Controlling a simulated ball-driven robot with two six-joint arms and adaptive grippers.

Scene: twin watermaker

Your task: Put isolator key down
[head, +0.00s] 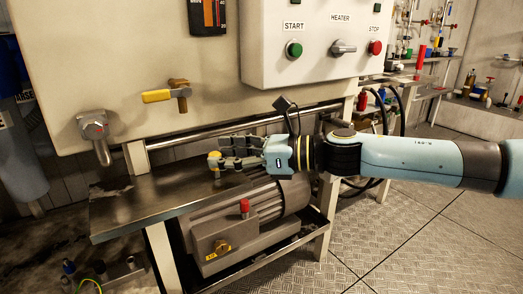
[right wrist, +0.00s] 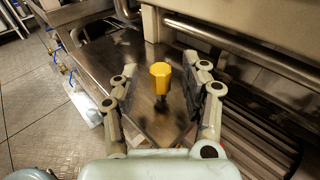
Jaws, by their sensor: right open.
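The isolator key with a yellow head (right wrist: 160,75) stands upright on the dark metal shelf (right wrist: 130,58), between the two spread fingers of my right gripper (right wrist: 161,90). In the right wrist view there are gaps between the key and both fingers. In the head view the key's yellow head (head: 214,157) shows at the fingertips of my right gripper (head: 222,163), over the shelf top (head: 150,203). The right gripper is open. The foot of the key is dark and hard to make out. My left gripper is not in view.
A motor (head: 262,205) with a red knob sits under the shelf. Above are a yellow-handled valve (head: 165,95), a grey lever valve (head: 97,133) and a white control box (head: 310,60). The shelf's left part is clear.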

